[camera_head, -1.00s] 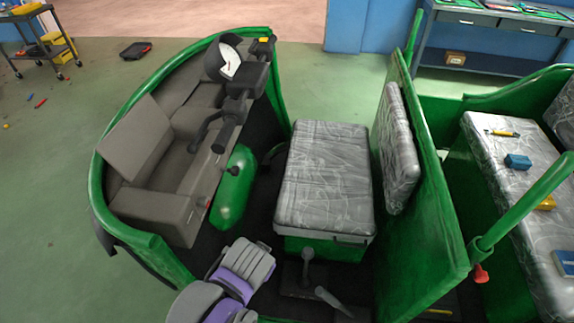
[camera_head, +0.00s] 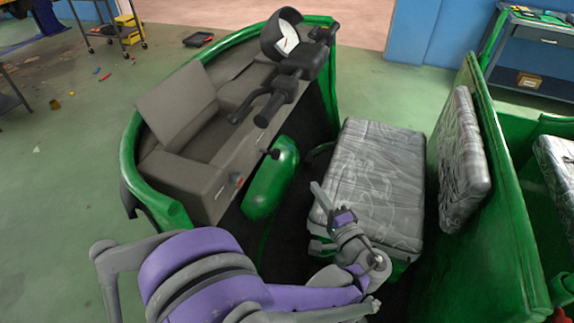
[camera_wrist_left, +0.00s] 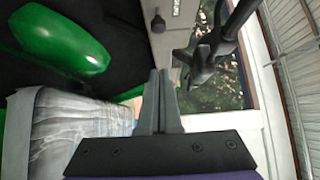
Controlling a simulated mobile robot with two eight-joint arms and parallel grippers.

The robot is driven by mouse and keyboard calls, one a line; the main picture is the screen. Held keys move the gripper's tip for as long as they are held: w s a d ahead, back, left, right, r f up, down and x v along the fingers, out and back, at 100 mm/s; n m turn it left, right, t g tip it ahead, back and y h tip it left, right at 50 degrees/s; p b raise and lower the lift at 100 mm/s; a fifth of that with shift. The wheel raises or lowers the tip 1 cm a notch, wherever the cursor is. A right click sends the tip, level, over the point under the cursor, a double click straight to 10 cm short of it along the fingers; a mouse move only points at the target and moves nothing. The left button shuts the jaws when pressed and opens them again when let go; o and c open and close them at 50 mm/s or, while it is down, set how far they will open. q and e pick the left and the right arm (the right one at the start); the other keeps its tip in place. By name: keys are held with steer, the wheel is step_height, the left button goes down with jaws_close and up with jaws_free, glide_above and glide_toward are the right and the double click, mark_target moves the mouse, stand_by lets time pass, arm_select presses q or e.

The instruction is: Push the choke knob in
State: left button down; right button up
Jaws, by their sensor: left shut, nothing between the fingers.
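A black round knob (camera_head: 273,153) sticks out from the grey dashboard panel (camera_head: 226,172), above the green rounded tank; it also shows in the left wrist view (camera_wrist_left: 158,23). A small red spot (camera_head: 238,181) shows farther left on the panel. I cannot tell for sure which of these is the choke knob. My left gripper (camera_head: 319,192) is shut and empty, over the front edge of the grey seat, to the right of and apart from the knob. In the left wrist view its fingers (camera_wrist_left: 160,76) are together, pointing toward the panel. My right gripper is not in view.
The green tank (camera_head: 270,180) sits below the knob. The grey seat (camera_head: 375,180) and a green partition (camera_head: 495,200) stand to the right. Dark open floor lies between tank and seat.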

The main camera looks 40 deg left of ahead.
mark_target(277, 159)
arm_select(q)
steer(key=shift+s+a+x, duration=0.2)
steer(key=shift+s+x, duration=0.2)
steer(key=shift+x, duration=1.75)
steer(key=shift+s+a+x, duration=0.25)
steer(key=shift+s+x, duration=0.2)
steer(key=shift+x, duration=1.65)
steer(key=shift+s+a+x, duration=0.2)
steer(key=shift+s+x, duration=0.2)
steer(key=shift+x, duration=1.75)
steer(key=shift+s+a, duration=0.25)
steer(key=shift+a, duration=0.5)
steer(key=shift+s+a, duration=0.25)
steer(key=shift+a, duration=0.45)
steer(key=shift+w+d, duration=0.1)
steer(key=shift+d, duration=0.05)
